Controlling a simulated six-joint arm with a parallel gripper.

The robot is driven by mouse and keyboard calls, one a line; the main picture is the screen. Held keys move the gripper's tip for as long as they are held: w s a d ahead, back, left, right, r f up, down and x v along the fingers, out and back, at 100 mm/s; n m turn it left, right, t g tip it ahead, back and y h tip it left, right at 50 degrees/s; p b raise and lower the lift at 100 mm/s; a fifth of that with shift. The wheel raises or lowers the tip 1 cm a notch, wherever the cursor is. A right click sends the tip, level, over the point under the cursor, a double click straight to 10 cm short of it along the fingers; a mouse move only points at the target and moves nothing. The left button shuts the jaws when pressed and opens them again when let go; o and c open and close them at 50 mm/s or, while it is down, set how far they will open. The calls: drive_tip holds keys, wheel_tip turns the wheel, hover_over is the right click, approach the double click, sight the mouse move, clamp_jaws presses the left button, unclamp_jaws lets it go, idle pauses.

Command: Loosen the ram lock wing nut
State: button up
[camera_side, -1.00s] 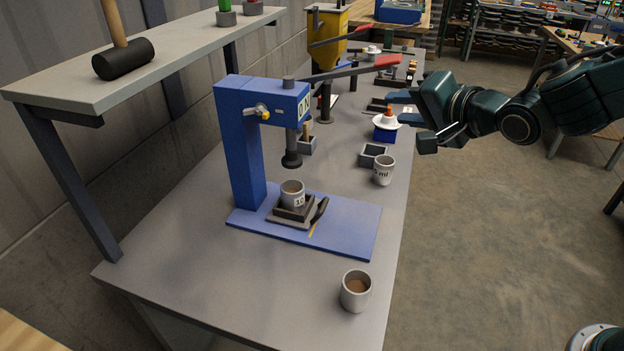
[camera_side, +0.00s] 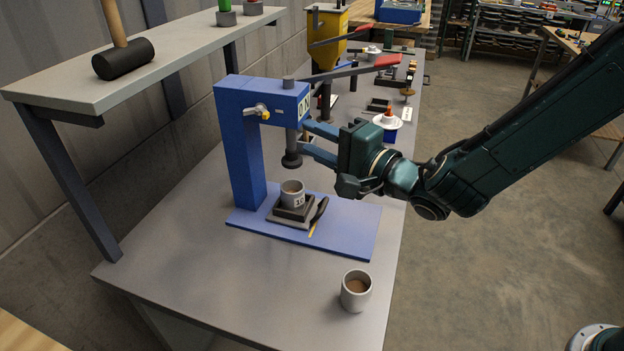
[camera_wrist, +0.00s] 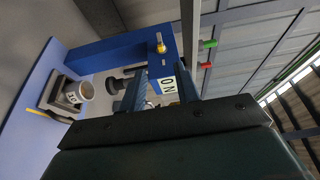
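The ram lock wing nut (camera_side: 258,111) is a small metal piece with a yellow tip on the side of the blue press head (camera_side: 282,100). It shows in the wrist view (camera_wrist: 160,43) beyond the fingers. The dark ram (camera_side: 292,150) hangs from the head above a cup (camera_side: 292,193) on a dark block. My gripper (camera_side: 304,136) is open and empty at the right of the head and ram. In the wrist view its two blue fingers (camera_wrist: 161,85) stand apart, with the labelled head face between them. I cannot tell whether they touch anything.
The press lever with a red handle (camera_side: 375,64) extends right above my gripper. A coffee cup (camera_side: 356,290) stands at the front of the table. A shelf with a mallet (camera_side: 123,58) is at the left. The blue base plate (camera_side: 350,225) is clear at its right.

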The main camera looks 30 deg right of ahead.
sight(265, 118)
drive_tip(key=shift+x, duration=6.8)
drive_tip(key=shift+d, duration=0.1)
clamp_jaws()
